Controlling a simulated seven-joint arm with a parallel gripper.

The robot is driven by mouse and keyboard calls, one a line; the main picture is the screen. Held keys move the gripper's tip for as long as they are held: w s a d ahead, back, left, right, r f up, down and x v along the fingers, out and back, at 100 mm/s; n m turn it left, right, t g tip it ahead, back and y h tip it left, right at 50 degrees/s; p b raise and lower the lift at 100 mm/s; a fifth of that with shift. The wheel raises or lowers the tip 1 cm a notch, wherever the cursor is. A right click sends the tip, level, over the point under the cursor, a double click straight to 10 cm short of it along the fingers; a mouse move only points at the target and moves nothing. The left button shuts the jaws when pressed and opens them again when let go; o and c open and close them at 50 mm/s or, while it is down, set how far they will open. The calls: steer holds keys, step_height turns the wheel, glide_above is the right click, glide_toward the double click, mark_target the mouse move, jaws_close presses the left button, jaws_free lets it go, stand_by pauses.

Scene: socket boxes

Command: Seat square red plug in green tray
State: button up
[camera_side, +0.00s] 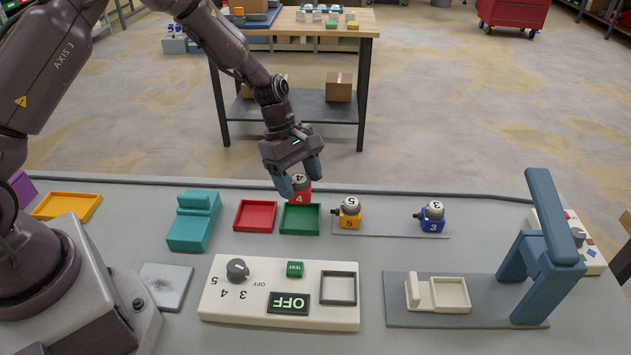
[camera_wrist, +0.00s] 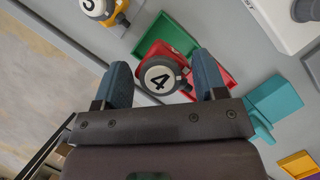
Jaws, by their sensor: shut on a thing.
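The red plug (camera_side: 300,196) has a round white cap marked 4 and a red base. My gripper (camera_side: 301,180) is shut on it, with one blue finger on each side. The green tray (camera_side: 300,231) is a shallow square tray. In the side view the plug shows at the tray's back edge, upright, and seems to be above it; the exact gap is not clear. In the wrist view the red plug (camera_wrist: 151,58) sits between the fingers (camera_wrist: 163,82) and overlaps the near part of the green tray (camera_wrist: 162,30).
An empty red tray (camera_side: 255,229) lies just left of the green tray. A yellow plug (camera_side: 349,221) and a blue plug (camera_side: 432,225) stand on a grey strip to the right. A teal block (camera_side: 193,235) is left. A switch panel (camera_side: 235,306) lies in front.

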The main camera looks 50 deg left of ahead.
mark_target(300, 201)
steer(key=shift+f+m, duration=0.15)
steer(key=shift+m, duration=0.25)
steer(key=shift+f, duration=2.7)
steer(key=shift+f, duration=0.1)
steer(key=o, duration=1.2)
steer(key=shift+r, duration=3.5)
